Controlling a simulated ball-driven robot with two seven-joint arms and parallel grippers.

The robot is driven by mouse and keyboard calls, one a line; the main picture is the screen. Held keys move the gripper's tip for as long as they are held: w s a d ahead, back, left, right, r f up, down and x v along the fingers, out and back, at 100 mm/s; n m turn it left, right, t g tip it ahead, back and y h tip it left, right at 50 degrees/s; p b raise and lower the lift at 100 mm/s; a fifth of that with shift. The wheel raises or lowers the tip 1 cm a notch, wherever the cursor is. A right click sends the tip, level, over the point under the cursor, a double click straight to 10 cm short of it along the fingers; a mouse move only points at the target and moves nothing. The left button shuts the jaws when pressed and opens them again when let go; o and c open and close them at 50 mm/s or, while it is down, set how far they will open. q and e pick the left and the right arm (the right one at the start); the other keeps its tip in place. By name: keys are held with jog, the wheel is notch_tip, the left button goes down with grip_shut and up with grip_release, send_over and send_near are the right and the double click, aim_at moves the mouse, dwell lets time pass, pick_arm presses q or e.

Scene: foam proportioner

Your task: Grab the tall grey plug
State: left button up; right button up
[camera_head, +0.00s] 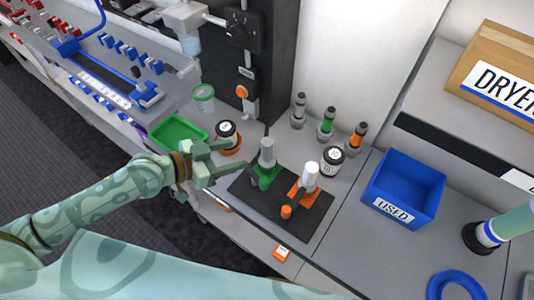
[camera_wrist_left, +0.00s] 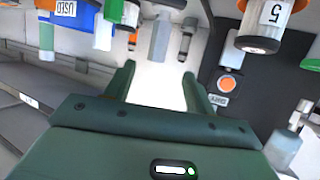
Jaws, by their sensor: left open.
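A tall grey plug (camera_head: 267,151) stands upright in a green holder (camera_head: 264,173) on a black plate. My left gripper (camera_head: 236,157) is open and empty, just left of the plug, its fingers pointing toward it. In the left wrist view, which looks upside down, a grey cylinder that looks like this plug (camera_wrist_left: 160,38) shows ahead of the gap between the open fingers (camera_wrist_left: 158,75). The plug is apart from the fingers. My right gripper is not in view.
An orange holder with a white cylinder (camera_head: 310,175) stands right of the plug. Small jars (camera_head: 331,160) (camera_head: 227,133) stand near the plate (camera_head: 300,222). Several banded bottles (camera_head: 326,125) line the wall. A green tray (camera_head: 177,131) is left; a blue USED bin (camera_head: 385,172) is right.

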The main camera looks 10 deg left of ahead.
aim_at(267, 155)
pick_arm(q)
jog(key=x, duration=0.9)
jog(key=b+x, duration=0.1)
jog(key=x, duration=0.3)
jog(key=shift+d+f, duration=0.25)
jog(key=shift+f, duration=0.15)
jog(key=c, duration=1.1)
